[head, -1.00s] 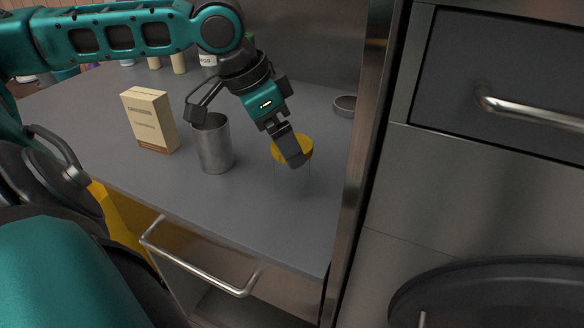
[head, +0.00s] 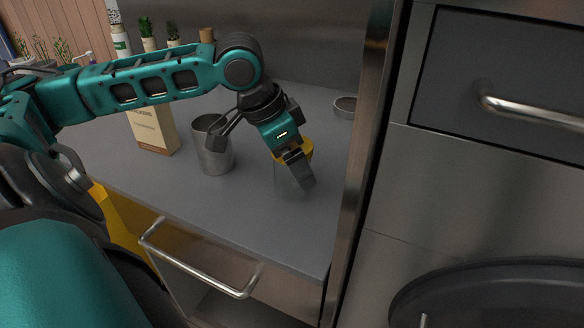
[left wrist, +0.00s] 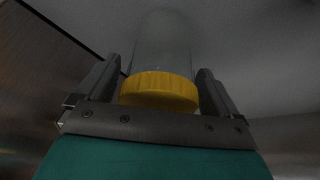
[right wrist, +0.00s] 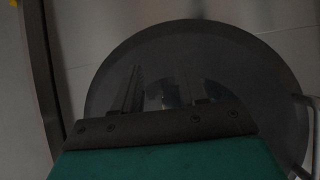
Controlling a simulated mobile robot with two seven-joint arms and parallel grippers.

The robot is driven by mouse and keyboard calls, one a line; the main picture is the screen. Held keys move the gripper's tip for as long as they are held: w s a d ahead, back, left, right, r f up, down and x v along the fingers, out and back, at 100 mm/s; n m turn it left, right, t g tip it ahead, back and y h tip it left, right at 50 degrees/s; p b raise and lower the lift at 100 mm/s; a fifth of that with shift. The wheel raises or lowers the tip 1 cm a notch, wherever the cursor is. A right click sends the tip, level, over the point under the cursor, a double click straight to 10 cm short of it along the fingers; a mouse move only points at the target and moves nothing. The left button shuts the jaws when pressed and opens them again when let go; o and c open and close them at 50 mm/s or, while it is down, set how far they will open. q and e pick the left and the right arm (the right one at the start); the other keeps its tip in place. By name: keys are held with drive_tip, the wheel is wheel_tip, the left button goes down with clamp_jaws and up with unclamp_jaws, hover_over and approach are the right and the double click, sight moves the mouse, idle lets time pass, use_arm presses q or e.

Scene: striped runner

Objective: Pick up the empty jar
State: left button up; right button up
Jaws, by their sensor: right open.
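The jar is clear glass with a yellow lid and stands upright on the grey counter. In the head view its lid (head: 307,146) is partly covered by my left gripper (head: 303,180), and its faint glass body (head: 284,184) shows below. In the left wrist view the lid (left wrist: 160,91) and glass (left wrist: 163,45) lie between the two fingers of my left gripper (left wrist: 161,75). The fingers are spread, one on each side, with narrow gaps. My right gripper (right wrist: 163,85) is open and empty, facing a dark round panel.
A metal cup (head: 216,158) stands just left of the jar, with a cream box (head: 155,128) beyond it. A small round dish (head: 345,107) is at the back. A cabinet edge (head: 362,170) rises close on the right. The front counter (head: 260,230) is clear.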

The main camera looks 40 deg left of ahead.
use_arm(q)
drive_tip(key=c, duration=0.9)
drive_tip(key=shift+c, duration=0.2)
drive_tip(key=shift+r, duration=0.1)
